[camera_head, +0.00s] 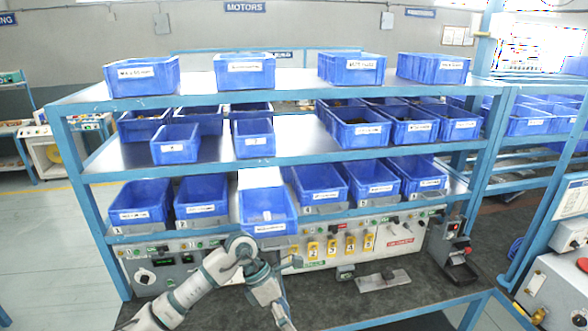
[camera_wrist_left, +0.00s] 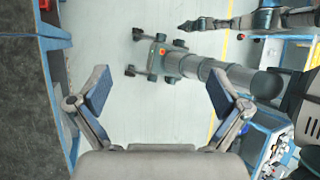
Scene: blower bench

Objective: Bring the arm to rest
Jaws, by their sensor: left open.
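My left arm (camera_head: 205,280) comes in from the lower left of the head view. It bends at a grey joint in front of the lower shelf, and its forearm points down toward the bench's front edge. The left gripper's fingers do not show clearly in the head view. In the left wrist view my left gripper (camera_wrist_left: 160,92) is open, its two dark-padded fingers wide apart with nothing between them. Pale floor shows beyond the fingers. My right gripper cannot be made out in either view.
A blue-framed shelf rack (camera_head: 300,88) holds several labelled blue bins. One bin (camera_head: 266,212) on the lower row sits just behind my arm. A row of panels with yellow tags (camera_head: 331,248) runs below. A black-and-grey device (camera_head: 452,245) and flat plate (camera_head: 383,280) are on the dark bench.

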